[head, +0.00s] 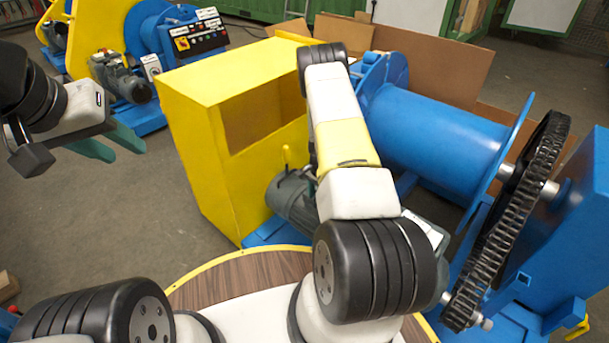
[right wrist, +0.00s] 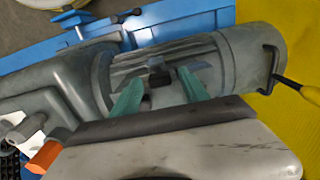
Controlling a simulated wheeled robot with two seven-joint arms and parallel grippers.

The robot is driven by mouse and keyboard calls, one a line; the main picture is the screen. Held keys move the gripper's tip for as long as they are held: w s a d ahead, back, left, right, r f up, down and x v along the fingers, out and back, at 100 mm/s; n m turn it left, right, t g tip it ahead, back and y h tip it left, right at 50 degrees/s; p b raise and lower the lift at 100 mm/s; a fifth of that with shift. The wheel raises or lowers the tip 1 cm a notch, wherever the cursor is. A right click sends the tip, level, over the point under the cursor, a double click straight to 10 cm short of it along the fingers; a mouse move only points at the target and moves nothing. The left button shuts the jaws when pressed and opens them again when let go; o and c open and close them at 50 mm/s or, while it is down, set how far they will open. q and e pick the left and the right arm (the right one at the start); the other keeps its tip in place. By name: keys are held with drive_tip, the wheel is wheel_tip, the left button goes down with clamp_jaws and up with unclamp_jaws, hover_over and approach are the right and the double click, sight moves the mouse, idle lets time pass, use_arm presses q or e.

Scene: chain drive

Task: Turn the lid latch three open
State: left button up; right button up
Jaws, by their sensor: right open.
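The grey motor (head: 292,200) stands beside the yellow housing; in the right wrist view (right wrist: 235,60) it lies across the picture. A black lever with a yellow grip (right wrist: 300,92) sits at its right end, and the yellow grip also shows in the head view (head: 286,156). I cannot tell which part is lid latch three. My right gripper (right wrist: 157,92) is open, its teal fingers apart in front of the motor's middle, with a small dark block (right wrist: 158,74) between them. Contact is unclear. My left gripper (head: 108,146) is open and empty over the floor at left.
The yellow housing (head: 190,150) stands left of the motor. A blue drum (head: 430,135) and a black chain (head: 515,215) are at right. An orange part (right wrist: 45,156) is at lower left in the right wrist view. Floor at left is free.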

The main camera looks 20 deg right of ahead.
drive_tip(key=shift+r, duration=3.9)
drive_tip(key=s+a+r+n+t+y, duration=0.1)
drive_tip(key=s+a+r+n, duration=0.15)
drive_tip(key=r, duration=0.75)
drive_tip(key=s+a+r+n+t, duration=0.1)
drive_tip(key=a+r, duration=0.3)
drive_tip(key=r, duration=0.7)
drive_tip(key=s+a+r+n+t+y, duration=0.1)
drive_tip(key=a+r+n, duration=0.15)
drive_tip(key=r, duration=0.75)
drive_tip(key=s+a+r+n+t, duration=0.1)
drive_tip(key=s+a+r+n, duration=0.1)
drive_tip(key=s+r, duration=0.3)
drive_tip(key=s+a+r+n+t, duration=0.1)
drive_tip(key=s+r, duration=0.3)
drive_tip(key=s, duration=0.6)
drive_tip(key=s+a+r+n+t, duration=0.1)
drive_tip(key=s+a+r+n, duration=0.2)
drive_tip(key=s+r, duration=0.2)
drive_tip(key=s, duration=0.3)
drive_tip(key=shift+s+a+r+n, duration=0.3)
drive_tip(key=shift+s+r, duration=0.05)
drive_tip(key=shift+c, duration=0.4)
